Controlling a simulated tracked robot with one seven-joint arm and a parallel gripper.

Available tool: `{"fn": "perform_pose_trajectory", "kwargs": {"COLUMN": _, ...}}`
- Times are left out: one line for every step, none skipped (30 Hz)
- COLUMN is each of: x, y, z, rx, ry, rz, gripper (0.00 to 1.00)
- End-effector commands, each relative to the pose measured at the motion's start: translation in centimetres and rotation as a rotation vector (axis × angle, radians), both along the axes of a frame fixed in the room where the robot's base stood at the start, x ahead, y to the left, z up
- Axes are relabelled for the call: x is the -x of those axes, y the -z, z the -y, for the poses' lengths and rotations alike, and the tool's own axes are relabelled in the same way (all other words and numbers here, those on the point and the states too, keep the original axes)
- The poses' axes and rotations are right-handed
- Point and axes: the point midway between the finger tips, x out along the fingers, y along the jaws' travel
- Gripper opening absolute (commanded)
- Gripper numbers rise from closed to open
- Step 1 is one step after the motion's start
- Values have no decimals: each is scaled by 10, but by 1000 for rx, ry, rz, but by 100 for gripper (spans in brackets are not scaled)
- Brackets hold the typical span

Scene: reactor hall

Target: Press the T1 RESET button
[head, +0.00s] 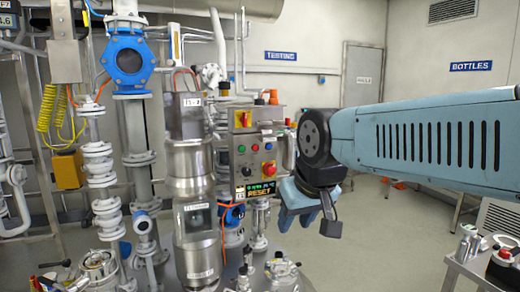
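A metal control box (259,150) stands in the middle of the head view. It carries a row of small green, blue and red buttons (255,148), a red knob on a yellow plate (269,168) and a red and yellow switch (243,118). A dark display panel at its lower edge shows lit lettering that reads RESET (259,195). I cannot read a T1 label on any single button. My gripper (303,213) hangs just right of the panel, with blue fingers pointing down. Its fingertips overlap, and I cannot tell their gap or any contact.
Steel vessels and pipes (194,200) crowd the left of the box. A blue-flanged valve (129,62) is at upper left. A table (460,275) at lower right bears metal parts and a red button unit (503,256). Open floor (370,240) lies between.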

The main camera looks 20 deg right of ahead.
Motion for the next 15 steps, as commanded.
{"fn": "perform_pose_trajectory", "kwargs": {"x": 0, "y": 0, "z": 0, "rx": 0, "ry": 0, "rz": 0, "gripper": 34}}
{"fn": "perform_pose_trajectory", "kwargs": {"x": 0, "y": 0, "z": 0, "rx": 0, "ry": 0, "rz": 0, "gripper": 31}}
{"fn": "perform_pose_trajectory", "kwargs": {"x": 0, "y": 0, "z": 0, "rx": 0, "ry": 0, "rz": 0, "gripper": 28}}
{"fn": "perform_pose_trajectory", "kwargs": {"x": 0, "y": 0, "z": 0, "rx": 0, "ry": 0, "rz": 0, "gripper": 25}}
{"fn": "perform_pose_trajectory", "kwargs": {"x": 0, "y": 0, "z": 0, "rx": 0, "ry": 0, "rz": 0, "gripper": 22}}
{"fn": "perform_pose_trajectory", "kwargs": {"x": 0, "y": 0, "z": 0, "rx": 0, "ry": 0, "rz": 0, "gripper": 18}}
{"fn": "perform_pose_trajectory", "kwargs": {"x": 0, "y": 0, "z": 0, "rx": 0, "ry": 0, "rz": 0, "gripper": 15}}
{"fn": "perform_pose_trajectory", "kwargs": {"x": 0, "y": 0, "z": 0, "rx": 0, "ry": 0, "rz": 0, "gripper": 12}}
{"fn": "perform_pose_trajectory", "kwargs": {"x": 0, "y": 0, "z": 0, "rx": 0, "ry": 0, "rz": 0, "gripper": 8}}
{"fn": "perform_pose_trajectory", "kwargs": {"x": 0, "y": 0, "z": 0, "rx": 0, "ry": 0, "rz": 0, "gripper": 6}}
{"fn": "perform_pose_trajectory", "kwargs": {"x": 0, "y": 0, "z": 0, "rx": 0, "ry": 0, "rz": 0, "gripper": 3}}
{"fn": "perform_pose_trajectory", "kwargs": {"x": 0, "y": 0, "z": 0, "rx": 0, "ry": 0, "rz": 0, "gripper": 0}}
{"fn": "perform_pose_trajectory", "kwargs": {"x": 0, "y": 0, "z": 0, "rx": 0, "ry": 0, "rz": 0, "gripper": 0}}
{"fn": "perform_pose_trajectory", "kwargs": {"x": 0, "y": 0, "z": 0, "rx": 0, "ry": 0, "rz": 0, "gripper": 0}}
{"fn": "perform_pose_trajectory", "kwargs": {"x": 0, "y": 0, "z": 0, "rx": 0, "ry": 0, "rz": 0, "gripper": 0}}
